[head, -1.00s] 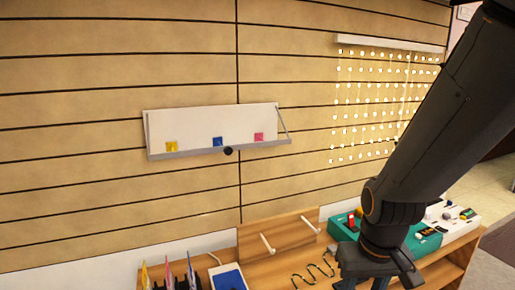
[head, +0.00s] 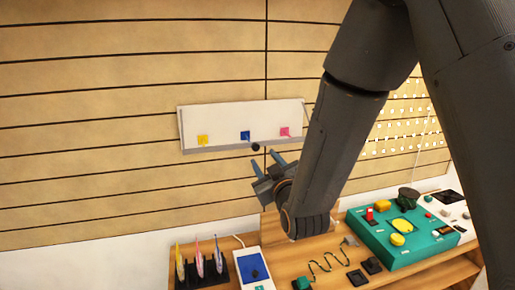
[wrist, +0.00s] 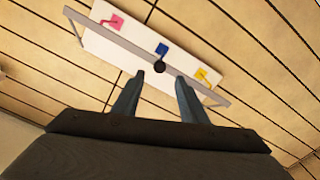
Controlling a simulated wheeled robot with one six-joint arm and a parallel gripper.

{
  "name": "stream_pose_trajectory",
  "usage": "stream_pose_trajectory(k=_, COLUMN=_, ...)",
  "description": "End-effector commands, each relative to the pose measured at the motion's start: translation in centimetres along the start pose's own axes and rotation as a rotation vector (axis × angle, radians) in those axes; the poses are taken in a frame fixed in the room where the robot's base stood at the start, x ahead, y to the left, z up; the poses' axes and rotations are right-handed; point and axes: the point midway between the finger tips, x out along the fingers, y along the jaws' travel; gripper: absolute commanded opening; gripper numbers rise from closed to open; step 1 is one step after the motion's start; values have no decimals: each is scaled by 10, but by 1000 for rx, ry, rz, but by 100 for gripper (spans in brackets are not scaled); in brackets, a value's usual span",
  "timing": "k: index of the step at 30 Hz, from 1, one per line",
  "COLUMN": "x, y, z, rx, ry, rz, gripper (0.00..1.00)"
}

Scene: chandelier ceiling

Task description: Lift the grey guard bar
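The grey guard bar (head: 222,149) runs along the lower front of a white wall panel (head: 222,119), with a round black knob (head: 255,147) at its middle. In the wrist view the guard bar (wrist: 112,41) crosses in front of the panel, and the knob (wrist: 159,67) sits just beyond my fingertips. Yellow (head: 203,140), blue (head: 245,135) and pink (head: 285,132) pieces show on the panel above the bar. My gripper (head: 266,160) is open and empty, a little below the knob. In the wrist view my gripper (wrist: 160,76) has its fingers apart, with the knob between their lines.
A string-light curtain (head: 405,125) hangs at right. The wall around the panel is clear.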

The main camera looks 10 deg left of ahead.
Motion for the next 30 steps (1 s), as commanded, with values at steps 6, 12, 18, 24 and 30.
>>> stream_pose_trajectory(k=6, x=26, y=0, z=-2, rx=-2, ry=5, rz=1, gripper=39)
stream_pose_trajectory(k=12, x=56, y=0, z=-2, rx=-1, ry=5, rz=2, gripper=39)
stream_pose_trajectory(k=18, x=73, y=1, z=-2, rx=-1, ry=4, rz=2, gripper=39)
stream_pose_trajectory(k=24, x=76, y=0, z=-1, rx=-1, ry=3, rz=1, gripper=39)
stream_pose_trajectory(k=30, x=76, y=0, z=-1, rx=-1, ry=4, rz=1, gripper=24)
